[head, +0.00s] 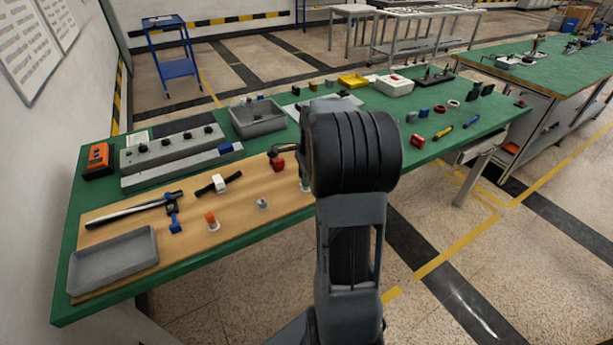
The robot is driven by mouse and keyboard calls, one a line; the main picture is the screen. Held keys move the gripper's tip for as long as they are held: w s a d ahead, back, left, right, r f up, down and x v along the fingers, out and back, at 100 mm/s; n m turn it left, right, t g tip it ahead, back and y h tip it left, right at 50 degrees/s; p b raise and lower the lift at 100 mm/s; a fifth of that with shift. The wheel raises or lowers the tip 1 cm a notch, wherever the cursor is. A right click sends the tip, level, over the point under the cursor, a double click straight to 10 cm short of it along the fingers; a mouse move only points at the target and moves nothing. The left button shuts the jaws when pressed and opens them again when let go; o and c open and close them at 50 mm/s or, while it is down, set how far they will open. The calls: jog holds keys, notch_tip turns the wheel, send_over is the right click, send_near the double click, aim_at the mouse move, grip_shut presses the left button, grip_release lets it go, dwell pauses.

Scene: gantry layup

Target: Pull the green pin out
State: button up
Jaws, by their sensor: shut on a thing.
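My gripper is hidden behind the large dark joint of my own arm, so I cannot see its fingers or what they hold. An orange pin (210,218) stands in a whitish holder on the board. A small grey holder (262,204) stands between it and the pale piece. A red block with a dark part (277,164) sits farther back, close to my arm.
The tan board (240,212) lies on a green table (65,290). A grey tray (112,262), a black bar tool (130,208), a blue-tipped tool (174,218) and a white clamp (219,183) lie on it. A grey bin (258,118) stands behind. Bare board surrounds the holders.

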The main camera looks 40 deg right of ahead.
jog(key=shift+c, duration=0.7)
jog(key=shift+o, duration=1.4)
grip_shut()
jog(key=shift+r+p, duration=0.35)
jog(key=shift+r+p, duration=0.35)
jog(key=shift+r+p, duration=1.05)
jog(key=shift+r+p, duration=1.65)
jog(key=shift+r, duration=0.05)
